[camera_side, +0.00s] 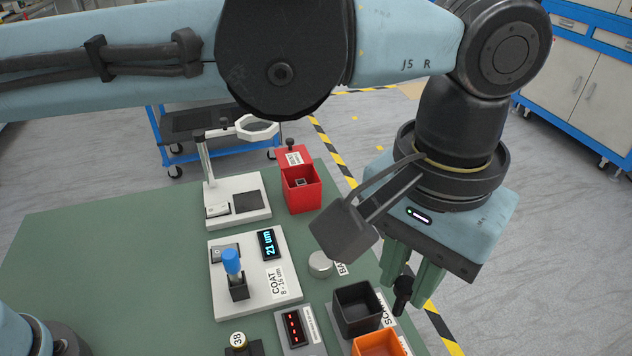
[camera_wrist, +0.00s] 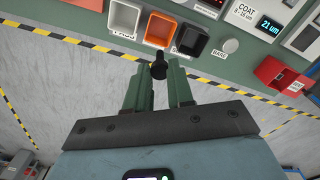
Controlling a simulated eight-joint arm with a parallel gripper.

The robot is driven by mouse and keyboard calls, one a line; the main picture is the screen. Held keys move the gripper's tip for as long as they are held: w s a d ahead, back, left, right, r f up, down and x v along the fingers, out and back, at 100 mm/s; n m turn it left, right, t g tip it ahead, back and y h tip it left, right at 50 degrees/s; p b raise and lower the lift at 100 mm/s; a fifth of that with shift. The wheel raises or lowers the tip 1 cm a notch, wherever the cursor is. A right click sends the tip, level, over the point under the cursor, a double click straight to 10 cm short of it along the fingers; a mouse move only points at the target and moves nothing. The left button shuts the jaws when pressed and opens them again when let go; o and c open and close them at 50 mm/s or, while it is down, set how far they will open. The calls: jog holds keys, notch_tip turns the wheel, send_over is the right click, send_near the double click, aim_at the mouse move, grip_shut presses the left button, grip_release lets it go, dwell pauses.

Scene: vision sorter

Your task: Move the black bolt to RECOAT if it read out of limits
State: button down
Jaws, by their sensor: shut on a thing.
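The black bolt (camera_side: 402,292) hangs head-up or head-down, I cannot tell, between the green fingers of my gripper (camera_side: 410,278). In the wrist view the bolt (camera_wrist: 158,66) sits between the fingertips, which are shut on it. The coat gauge (camera_side: 290,297) displays 21 um, and its printed label appears to read 8 - 16 um. The gripper is in the air, just right of the black bin (camera_side: 338,312) in the side view. No label clearly reads RECOAT; an orange bin (camera_wrist: 147,37) and a white bin (camera_wrist: 112,20) have labels too small to read.
A red bin (camera_side: 316,195) holding a small part stands at the back. A round silver disc (camera_side: 321,259) labelled BARE, a red-digit display (camera_side: 289,343) and a blue-topped probe (camera_side: 231,257) stand on the green table (camera_side: 80,245). Beyond its edge is floor with striped tape.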

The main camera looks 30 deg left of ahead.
aim_at(406, 283)
jog(key=shift+f, duration=6.5)
jog(key=c, duration=0.6)
grip_release()
jog(key=shift+r, duration=4)
